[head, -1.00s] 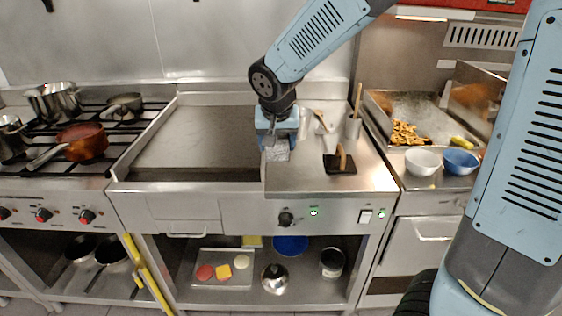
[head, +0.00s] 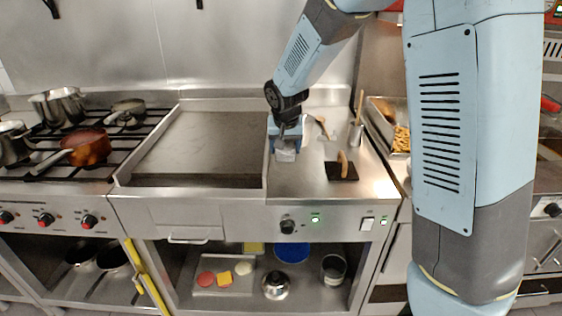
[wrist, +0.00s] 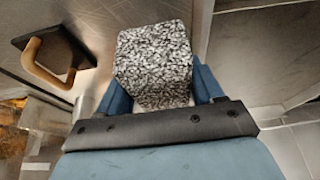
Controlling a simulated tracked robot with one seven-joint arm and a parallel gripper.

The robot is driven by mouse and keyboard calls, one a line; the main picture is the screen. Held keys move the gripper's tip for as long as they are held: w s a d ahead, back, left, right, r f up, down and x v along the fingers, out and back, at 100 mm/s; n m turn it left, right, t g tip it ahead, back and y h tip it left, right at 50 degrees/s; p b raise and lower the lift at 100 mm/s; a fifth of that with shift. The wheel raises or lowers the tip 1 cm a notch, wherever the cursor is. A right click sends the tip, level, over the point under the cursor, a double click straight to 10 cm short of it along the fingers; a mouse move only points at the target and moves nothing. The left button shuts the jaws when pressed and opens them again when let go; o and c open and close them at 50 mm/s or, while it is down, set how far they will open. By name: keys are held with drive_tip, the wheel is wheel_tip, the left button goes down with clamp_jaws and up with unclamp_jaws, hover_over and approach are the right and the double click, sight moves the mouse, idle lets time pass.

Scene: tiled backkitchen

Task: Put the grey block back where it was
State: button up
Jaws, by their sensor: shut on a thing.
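The grey block (wrist: 155,62) has a speckled grey surface and sits between the blue fingers of my gripper (wrist: 160,100) in the wrist view. In the head view the block (head: 285,155) shows just below my gripper (head: 285,140). My gripper is shut on the block, over the left part of the steel worktop (head: 310,185), close to the griddle's right wall. I cannot tell whether the block touches the worktop.
A dark press with a wooden handle (head: 341,170) stands to the right on the worktop. A steel pot with utensils (head: 355,135) and a spatula (head: 321,124) are behind it. The griddle (head: 200,145) to the left is bare. The worktop's front is clear.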

hover_over(286, 167)
drive_tip(key=s, duration=0.1)
wheel_tip(286, 167, down, 5)
drive_tip(key=shift+s+r, duration=0.1)
drive_tip(key=shift+s, duration=0.05)
drive_tip(key=shift+a+f, duration=0.1)
drive_tip(key=shift+f, duration=1.3)
drive_tip(key=shift+f, duration=0.15)
drive_tip(key=o, duration=0.8)
